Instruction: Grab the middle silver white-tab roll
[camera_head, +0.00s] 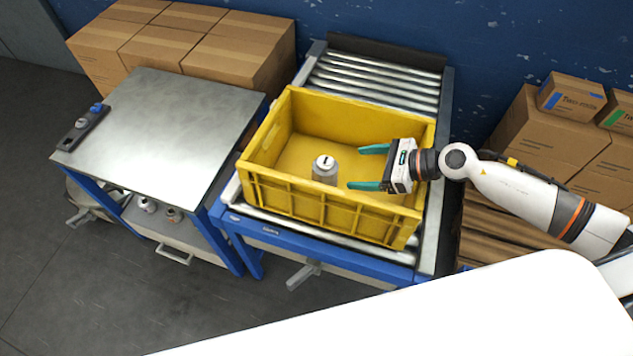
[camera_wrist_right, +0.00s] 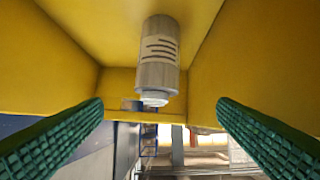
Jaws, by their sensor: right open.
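One silver roll (camera_head: 325,172) with a white top and a dark mark on it stands upright in the yellow crate (camera_head: 310,203), near its front wall. In the right wrist view the silver roll (camera_wrist_right: 159,58) shows with dark stripes on its side and a white end, beyond the fingertips and between their lines. My right gripper (camera_head: 357,168) is at the crate, right of the roll, with its green fingers apart and pointing at it. Its fingers (camera_wrist_right: 160,106) are empty, with a gap to the roll. No other silver roll shows in the crate. My left gripper is not in view.
The crate sits on a blue-framed roller conveyor (camera_head: 375,78). Left of it is a metal-topped table (camera_head: 175,130) with a dark holder (camera_head: 80,128) carrying small white and blue parts. Cardboard boxes (camera_head: 240,50) stand behind, and more boxes (camera_head: 575,145) at right.

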